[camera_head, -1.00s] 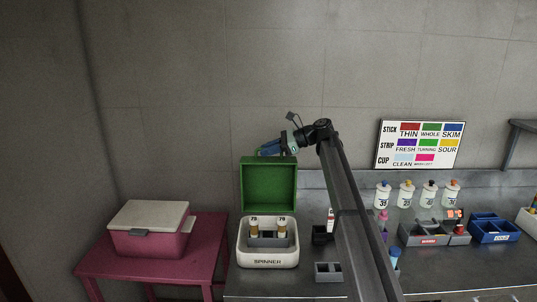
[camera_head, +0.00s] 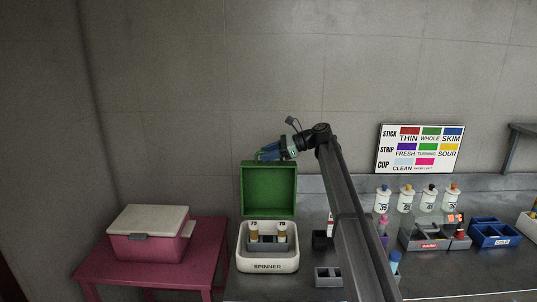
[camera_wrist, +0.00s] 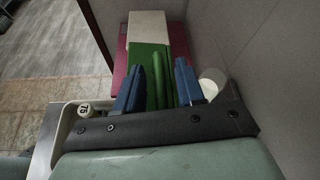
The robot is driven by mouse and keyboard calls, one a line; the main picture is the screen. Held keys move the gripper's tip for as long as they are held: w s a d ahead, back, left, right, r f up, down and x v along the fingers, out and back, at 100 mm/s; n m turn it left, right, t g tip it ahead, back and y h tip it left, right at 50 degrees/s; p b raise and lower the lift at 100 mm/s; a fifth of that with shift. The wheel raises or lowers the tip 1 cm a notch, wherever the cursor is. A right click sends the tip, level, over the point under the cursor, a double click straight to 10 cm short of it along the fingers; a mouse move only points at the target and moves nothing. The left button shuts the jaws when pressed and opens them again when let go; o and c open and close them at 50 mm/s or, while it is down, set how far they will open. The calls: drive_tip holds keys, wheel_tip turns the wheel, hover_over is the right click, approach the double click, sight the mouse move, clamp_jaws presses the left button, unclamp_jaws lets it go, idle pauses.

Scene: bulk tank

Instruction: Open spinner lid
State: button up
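The spinner (camera_head: 267,262) is a white box with rounded corners on the left end of the bench. Its green lid (camera_head: 269,189) stands upright at the back, open, and two capped bottles (camera_head: 267,233) show inside. My gripper (camera_head: 268,152) is above the top edge of the lid. In the wrist view its two blue fingers (camera_wrist: 157,84) are apart, with the green lid (camera_wrist: 150,60) showing between and beyond them. I cannot tell whether a finger touches the lid.
A pink cooler with a white top (camera_head: 150,232) stands on a pink table (camera_head: 88,266) at left. On the bench to the right are a small grey rack (camera_head: 328,277), several white bottles (camera_head: 405,200), grey bins (camera_head: 424,238) and a blue bin (camera_head: 494,235). A wall chart (camera_head: 420,149) hangs behind.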

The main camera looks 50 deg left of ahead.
drive_tip(key=v, duration=1.3)
drive_tip(key=shift+w+d+r, duration=0.2)
drive_tip(key=shift+d, duration=0.1)
